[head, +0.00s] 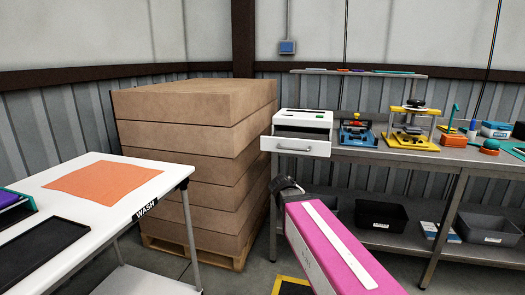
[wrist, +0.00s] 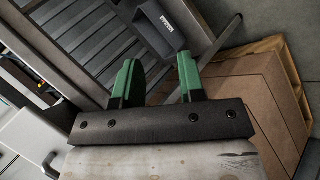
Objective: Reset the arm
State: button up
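My arm, with a pink and white casing, reaches up from the bottom of the head view. Its dark end with my gripper (head: 287,188) is in front of the workbench, below the white drawer unit (head: 303,122); the fingers cannot be made out there. In the wrist view my gripper (wrist: 157,78) has two green fingers standing well apart, with nothing between them. The workbench's lower shelf and a dark bin (wrist: 158,22) lie beyond the fingers.
Stacked cartons (head: 195,135) stand on a wooden pallet (head: 195,252) left of my gripper. A white table (head: 65,235) with an orange sheet (head: 105,183) is at the left. The workbench (head: 400,155) bears several tools; the drawer unit's drawer is pulled out. Dark bins (head: 380,215) sit on its lower shelf.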

jog(key=s+d+f+m+g+y, duration=0.1)
jog(key=s+f+m+g+y, duration=0.1)
jog(key=s+f, duration=0.4)
jog(key=s+d+f+m+g+y, duration=0.2)
jog(key=s+f, duration=0.4)
jog(key=f, duration=0.4)
jog(key=m+g+y, duration=0.1)
jog(key=m+y, duration=0.1)
jog(key=shift+s+f+g+y, duration=0.25)
jog(key=shift+f+g+y, duration=0.05)
jog(key=shift+f, duration=0.05)
jog(key=shift+d, duration=0.25)
